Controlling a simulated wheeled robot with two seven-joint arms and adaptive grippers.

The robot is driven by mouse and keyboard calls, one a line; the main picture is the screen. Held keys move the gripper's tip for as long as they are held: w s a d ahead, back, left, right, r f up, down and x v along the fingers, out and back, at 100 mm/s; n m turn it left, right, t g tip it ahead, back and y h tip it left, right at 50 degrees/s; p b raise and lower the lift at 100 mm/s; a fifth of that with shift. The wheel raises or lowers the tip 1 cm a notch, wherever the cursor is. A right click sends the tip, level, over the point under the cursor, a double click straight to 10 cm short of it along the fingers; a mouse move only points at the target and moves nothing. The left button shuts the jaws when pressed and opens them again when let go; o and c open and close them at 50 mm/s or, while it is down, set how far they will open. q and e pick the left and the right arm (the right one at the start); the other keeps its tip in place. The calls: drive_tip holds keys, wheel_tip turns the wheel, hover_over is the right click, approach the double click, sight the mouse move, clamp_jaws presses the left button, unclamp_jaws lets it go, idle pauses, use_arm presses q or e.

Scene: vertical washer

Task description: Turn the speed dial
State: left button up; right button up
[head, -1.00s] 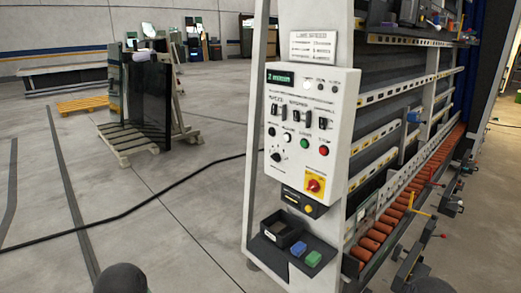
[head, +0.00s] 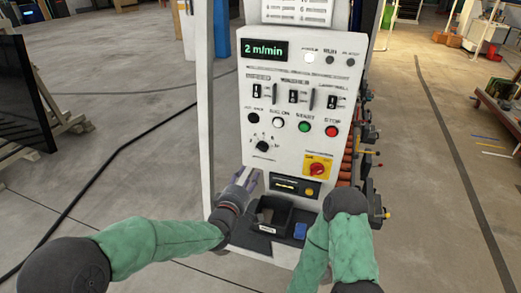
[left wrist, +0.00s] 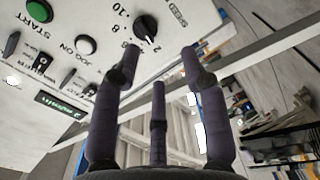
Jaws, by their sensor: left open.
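The speed dial (head: 262,146) is a round black knob low on the left of the white control panel (head: 285,100). In the left wrist view the dial (left wrist: 146,26) sits at the top, beside printed numbers and the word SPEED. My left gripper (head: 246,178) is just below and left of the dial in the head view. In the left wrist view its fingers (left wrist: 160,55) are spread, with nothing between them and the dial beyond the tips. Contact with the dial does not show. The display (head: 263,50) reads 2 m/min. My right arm is in view, but its gripper is not visible.
Above the dial are the jog button (head: 254,118), green start button (head: 305,126) and red stop button (head: 331,131). A red and yellow main switch (head: 317,168) is to the right. A tray (head: 275,215) is below the panel. Open floor lies to the left.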

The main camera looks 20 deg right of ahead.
sight(262, 150)
use_arm(q)
drive_tip(key=shift+h, duration=0.3)
drive_tip(key=w+d, duration=0.2)
drive_tip(key=w, duration=0.1)
drive_tip(key=w+d+r, duration=0.1)
drive_tip(key=w+d, duration=0.1)
drive_tip(key=w, duration=0.1)
drive_tip(key=w+d+r+b, duration=0.1)
drive_tip(key=w+d, duration=0.2)
drive_tip(key=shift+r, duration=0.25)
clamp_jaws()
